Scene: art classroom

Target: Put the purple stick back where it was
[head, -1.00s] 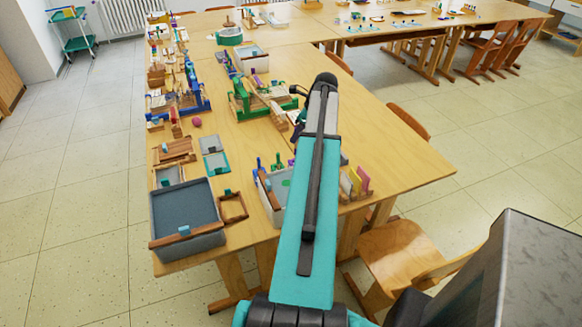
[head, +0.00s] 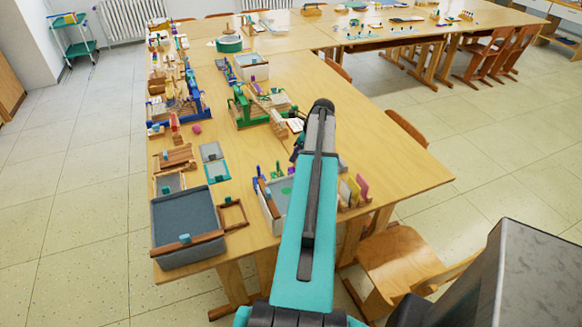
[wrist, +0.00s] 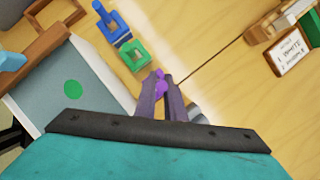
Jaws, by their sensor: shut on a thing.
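The purple stick (wrist: 161,86) is between the fingers of my gripper (wrist: 160,80) in the wrist view; only a short bright purple part shows. A green piece (wrist: 133,55) and a blue piece (wrist: 110,20) with square openings stand on the table just beyond the fingertips, up and left of them. In the head view my arm hides the gripper and the held stick. Small upright blue and green pieces (head: 278,168) show there behind a white-walled tray, left of my arm.
The tray with a green dot (wrist: 73,87) lies left of my gripper in the wrist view. A label card (wrist: 291,55) stands by wooden parts at upper right.

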